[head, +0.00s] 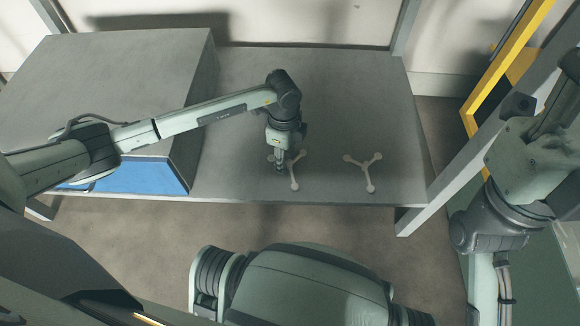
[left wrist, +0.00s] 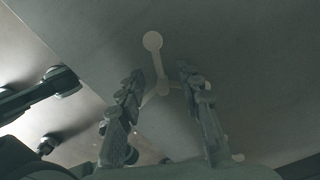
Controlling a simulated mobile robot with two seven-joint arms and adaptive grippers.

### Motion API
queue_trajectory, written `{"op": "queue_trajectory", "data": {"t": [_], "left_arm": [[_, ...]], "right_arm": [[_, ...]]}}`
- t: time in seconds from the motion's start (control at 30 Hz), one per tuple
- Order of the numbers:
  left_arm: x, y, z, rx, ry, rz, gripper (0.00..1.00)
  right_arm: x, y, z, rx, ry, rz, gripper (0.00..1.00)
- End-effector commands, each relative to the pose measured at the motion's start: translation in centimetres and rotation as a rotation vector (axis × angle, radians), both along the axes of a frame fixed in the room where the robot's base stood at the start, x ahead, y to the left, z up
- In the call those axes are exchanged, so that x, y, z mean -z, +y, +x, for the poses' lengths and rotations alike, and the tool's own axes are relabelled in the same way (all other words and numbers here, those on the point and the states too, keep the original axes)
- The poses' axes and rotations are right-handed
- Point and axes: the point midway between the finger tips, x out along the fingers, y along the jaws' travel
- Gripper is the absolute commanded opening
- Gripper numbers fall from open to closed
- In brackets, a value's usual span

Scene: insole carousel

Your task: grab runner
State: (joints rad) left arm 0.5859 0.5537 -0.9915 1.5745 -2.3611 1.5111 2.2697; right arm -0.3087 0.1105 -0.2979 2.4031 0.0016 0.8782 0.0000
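Two pale three-armed runners lie flat on the grey table: the left one (head: 294,178) and the right one (head: 370,180). My left gripper (head: 281,166) points down over the left runner and hides part of it. In the left wrist view a runner (left wrist: 153,42) shows beyond and between the fingers of my left gripper (left wrist: 161,74). The fingers are apart, with one runner arm reaching up between them. I cannot tell whether they touch it. My right arm shows at the right of the head view, but its gripper does not show.
The grey table (head: 345,90) is clear behind and to the right of the runners. A large grey box (head: 120,65) with a blue front panel (head: 140,177) stands at the left, under my left arm. A yellow frame (head: 512,55) and a grey post (head: 455,183) stand at the right.

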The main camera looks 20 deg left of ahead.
Motion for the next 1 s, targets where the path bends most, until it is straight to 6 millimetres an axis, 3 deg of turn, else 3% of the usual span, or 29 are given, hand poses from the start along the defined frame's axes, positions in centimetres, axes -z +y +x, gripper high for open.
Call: {"op": "queue_trajectory", "data": {"t": [0.27, 0.53, 1.0], "left_arm": [[0.68, -0.01, 0.03, 0.001, -0.001, -0.001, 0.35], [0.67, 0.0, 0.02, 0.001, -0.001, -0.001, 0.02], [0.44, 0.23, 0.18, 0.001, -0.001, -0.001, 0.01]], "right_arm": [[-0.11, 0.05, 0.07, 0.0, -0.005, -0.006, 0.4], [-0.11, 0.06, 0.06, -0.001, -0.005, -0.006, 0.4], [-0.24, 0.06, 0.05, -0.001, -0.005, -0.006, 0.4]]}}
